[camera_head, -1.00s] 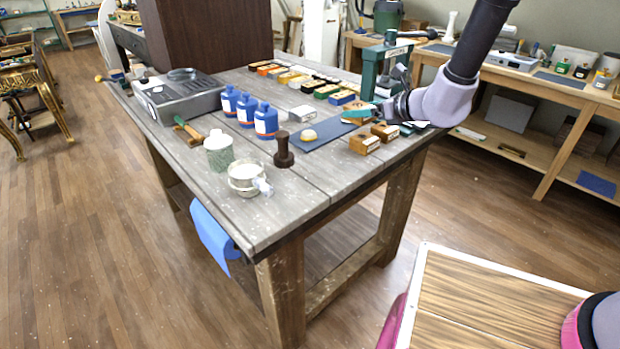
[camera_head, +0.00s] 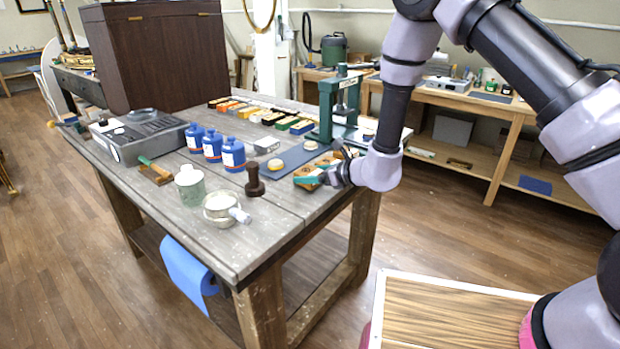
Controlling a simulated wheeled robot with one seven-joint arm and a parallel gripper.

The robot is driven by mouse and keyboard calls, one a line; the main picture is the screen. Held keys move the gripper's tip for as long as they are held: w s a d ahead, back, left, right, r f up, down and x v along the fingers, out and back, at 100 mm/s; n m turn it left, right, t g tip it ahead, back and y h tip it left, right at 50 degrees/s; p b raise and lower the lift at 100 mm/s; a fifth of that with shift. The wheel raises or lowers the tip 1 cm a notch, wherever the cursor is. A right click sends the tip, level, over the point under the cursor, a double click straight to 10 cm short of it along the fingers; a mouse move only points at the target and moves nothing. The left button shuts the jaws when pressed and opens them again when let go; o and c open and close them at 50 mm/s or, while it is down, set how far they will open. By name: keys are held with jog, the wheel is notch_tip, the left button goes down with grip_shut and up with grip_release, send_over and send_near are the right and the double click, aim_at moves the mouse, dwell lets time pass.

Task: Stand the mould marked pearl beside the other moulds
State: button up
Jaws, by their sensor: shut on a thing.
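My gripper (camera_head: 322,178) is at the near right part of the worktable, just right of the blue-grey mat. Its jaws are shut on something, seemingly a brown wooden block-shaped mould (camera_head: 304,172). Teal finger parts and the gripper cover much of this spot. Another wooden block (camera_head: 328,161) shows just behind, close to the gripper. I cannot read any marking, so I cannot tell which mould is pearl. Whether the held block touches the table is also unclear.
Two round cream pieces (camera_head: 275,164) lie on or by the mat (camera_head: 294,158). A green press (camera_head: 340,108) stands behind the gripper. A dark stamp (camera_head: 254,181), blue bottles (camera_head: 232,154) and a row of coloured boxes (camera_head: 273,117) stand left.

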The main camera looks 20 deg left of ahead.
jog(key=shift+f, duration=0.5)
jog(key=shift+f, duration=0.15)
jog(key=o, duration=1.2)
